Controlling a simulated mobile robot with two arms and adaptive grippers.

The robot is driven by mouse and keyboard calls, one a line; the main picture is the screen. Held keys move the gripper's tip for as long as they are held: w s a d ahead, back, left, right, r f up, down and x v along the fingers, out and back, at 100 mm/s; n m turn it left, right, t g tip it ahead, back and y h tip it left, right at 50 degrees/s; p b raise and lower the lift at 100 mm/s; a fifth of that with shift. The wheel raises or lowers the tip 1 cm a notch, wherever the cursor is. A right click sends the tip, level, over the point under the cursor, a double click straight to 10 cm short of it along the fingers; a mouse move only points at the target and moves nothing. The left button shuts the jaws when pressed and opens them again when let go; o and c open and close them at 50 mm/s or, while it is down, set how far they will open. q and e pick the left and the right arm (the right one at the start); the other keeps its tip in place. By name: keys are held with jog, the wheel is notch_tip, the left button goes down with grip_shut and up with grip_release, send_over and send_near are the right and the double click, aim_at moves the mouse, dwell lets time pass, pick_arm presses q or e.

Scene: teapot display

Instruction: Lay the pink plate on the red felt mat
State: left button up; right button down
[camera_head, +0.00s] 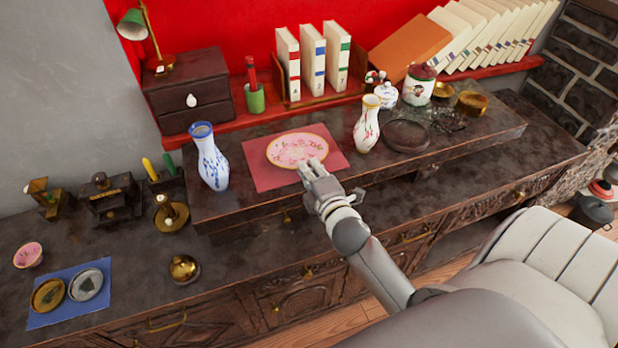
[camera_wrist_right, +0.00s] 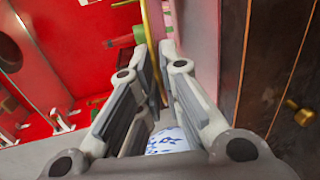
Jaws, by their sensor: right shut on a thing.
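The pink plate (camera_head: 298,149), with a gold rim and a flower pattern, is over the red felt mat (camera_head: 262,180) on the raised dark shelf. My right gripper (camera_head: 313,170) is shut on the plate's near edge. In the right wrist view the plate (camera_wrist_right: 155,45) shows edge-on between the fingers (camera_wrist_right: 158,80), close beside the mat's surface (camera_wrist_right: 206,55). I cannot tell whether the plate touches the mat. The plate hides the mat's middle. My left gripper is not in view.
A blue-and-white vase (camera_head: 212,162) stands left of the mat, and a white flowered vase (camera_head: 367,125) stands to its right. A dark round dish (camera_head: 407,136) lies farther right. Behind are books (camera_head: 311,62) and a green cup (camera_head: 255,98). A brass bowl (camera_head: 184,268) is on the lower counter.

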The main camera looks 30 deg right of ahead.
jog(key=shift+w+f, duration=0.3)
jog(key=shift+f, duration=0.05)
notch_tip(320, 180, down, 2)
jog(key=shift+f, duration=0.6)
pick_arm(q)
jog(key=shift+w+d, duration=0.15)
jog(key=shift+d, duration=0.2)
pick_arm(e)
jog(key=c, duration=1.9)
grip_release()
